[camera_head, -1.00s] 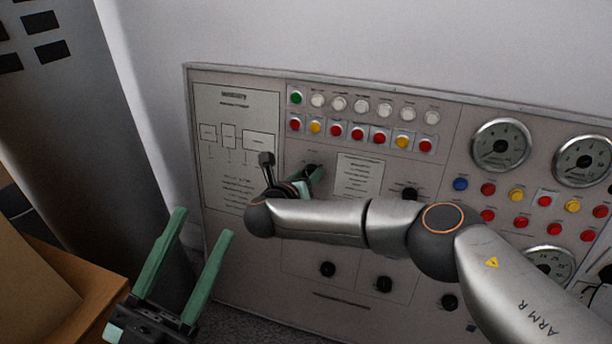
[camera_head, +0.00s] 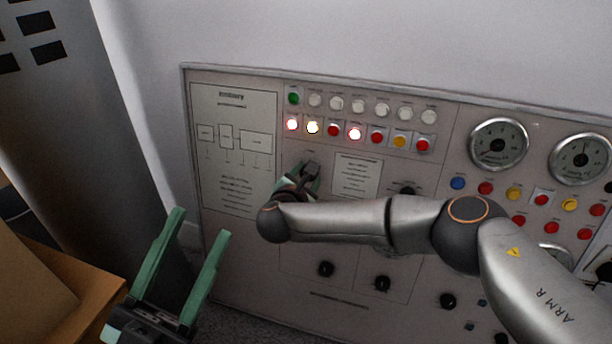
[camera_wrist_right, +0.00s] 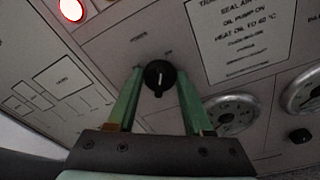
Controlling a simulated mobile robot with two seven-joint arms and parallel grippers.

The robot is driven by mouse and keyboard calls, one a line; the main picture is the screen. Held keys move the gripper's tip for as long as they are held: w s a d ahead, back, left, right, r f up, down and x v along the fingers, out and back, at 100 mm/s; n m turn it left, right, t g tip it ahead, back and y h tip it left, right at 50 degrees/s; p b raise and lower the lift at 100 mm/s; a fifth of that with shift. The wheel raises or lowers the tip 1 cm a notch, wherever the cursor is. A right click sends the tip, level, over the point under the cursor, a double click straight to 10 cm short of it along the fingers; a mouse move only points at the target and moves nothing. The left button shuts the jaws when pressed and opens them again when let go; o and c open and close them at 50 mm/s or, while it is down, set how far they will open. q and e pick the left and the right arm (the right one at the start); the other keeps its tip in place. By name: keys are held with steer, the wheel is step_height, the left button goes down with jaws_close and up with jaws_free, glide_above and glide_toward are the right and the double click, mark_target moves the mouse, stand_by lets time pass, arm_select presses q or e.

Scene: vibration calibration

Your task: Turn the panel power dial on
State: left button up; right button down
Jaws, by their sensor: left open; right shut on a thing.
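The panel power dial (camera_wrist_right: 158,75) is a black round knob with a light pointer line, in the middle of the right wrist view. My right gripper (camera_wrist_right: 158,72) has its green fingers shut on the dial, one on each side. In the head view my right gripper (camera_head: 308,174) is at the panel (camera_head: 232,262), below the left part of the lamp rows, and largely covers the dial. My left gripper (camera_head: 200,224) is open and empty at the lower left, away from the panel.
Two lamps at the left of the lower row, a red (camera_head: 291,124) and a yellow (camera_head: 312,127), and another red (camera_head: 355,134) glow. Other knobs (camera_head: 326,269) and gauges (camera_head: 499,145) lie around my right arm. A wooden table (camera_head: 62,290) with a box stands at lower left.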

steer(key=shift+m, duration=1.2)
steer(key=shift+c, duration=1.6)
jaws_free()
steer(key=shift+s, duration=0.15)
steer(key=p+v, duration=0.3)
steer(key=v, duration=0.9)
steer(key=shift+s, duration=0.25)
steer(key=shift+d+f, duration=0.1)
